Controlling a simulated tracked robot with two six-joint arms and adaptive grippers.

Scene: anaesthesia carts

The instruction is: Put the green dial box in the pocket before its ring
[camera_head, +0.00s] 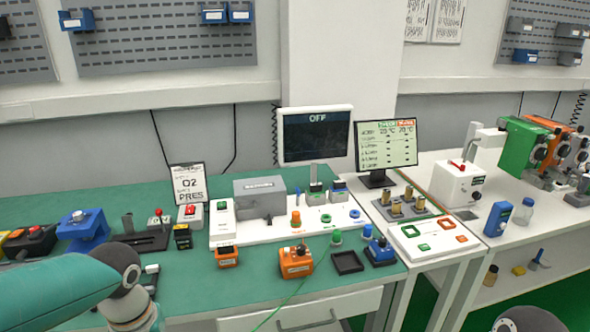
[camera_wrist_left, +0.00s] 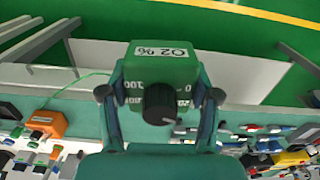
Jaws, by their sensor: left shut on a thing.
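In the left wrist view, my left gripper (camera_wrist_left: 160,80) is shut on the green dial box (camera_wrist_left: 163,65), one finger on each side. The box has a white "O2 %" label, a scale and a black knob. In the head view my left arm comes in at the lower left; its gripper and the held box are out of frame. A white panel (camera_head: 285,238) on the green bench carries a green ring (camera_head: 326,218), a blue ring (camera_head: 354,213) and an orange knob-like part (camera_head: 296,219). I cannot make out the pockets clearly. My right gripper is not in view.
An orange box (camera_head: 296,262) with a cable, a black tray (camera_head: 346,262) and a blue device (camera_head: 380,252) stand before the panel. A white plate (camera_head: 430,236) with green and orange square outlines lies to the right.

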